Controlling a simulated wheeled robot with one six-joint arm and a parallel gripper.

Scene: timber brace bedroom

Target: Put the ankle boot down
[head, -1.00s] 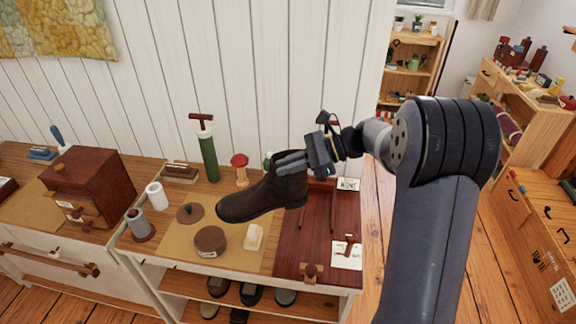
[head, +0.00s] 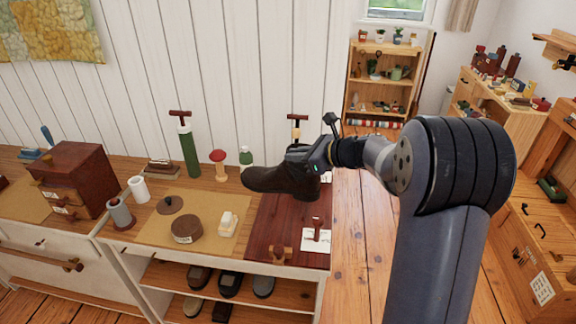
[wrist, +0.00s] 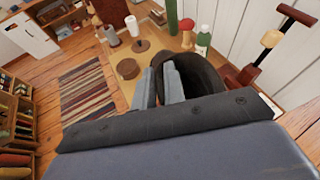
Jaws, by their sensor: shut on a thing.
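The dark brown ankle boot (head: 284,181) is held in my gripper (head: 306,160), toe pointing left, in the head view. It hangs above the bench, over the dark red board at the bench's right end. In the wrist view the boot's open top (wrist: 198,77) shows, and my gripper's grey fingers (wrist: 160,85) are shut at its near side wall. The boot's sole and the gap beneath it are hard to judge.
The bench carries a tan mat (head: 155,232) with a round brown tin (head: 187,229) and a pale block (head: 228,224). The dark red board (head: 285,232) holds a white card (head: 317,240). Shoes fill the shelf below.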

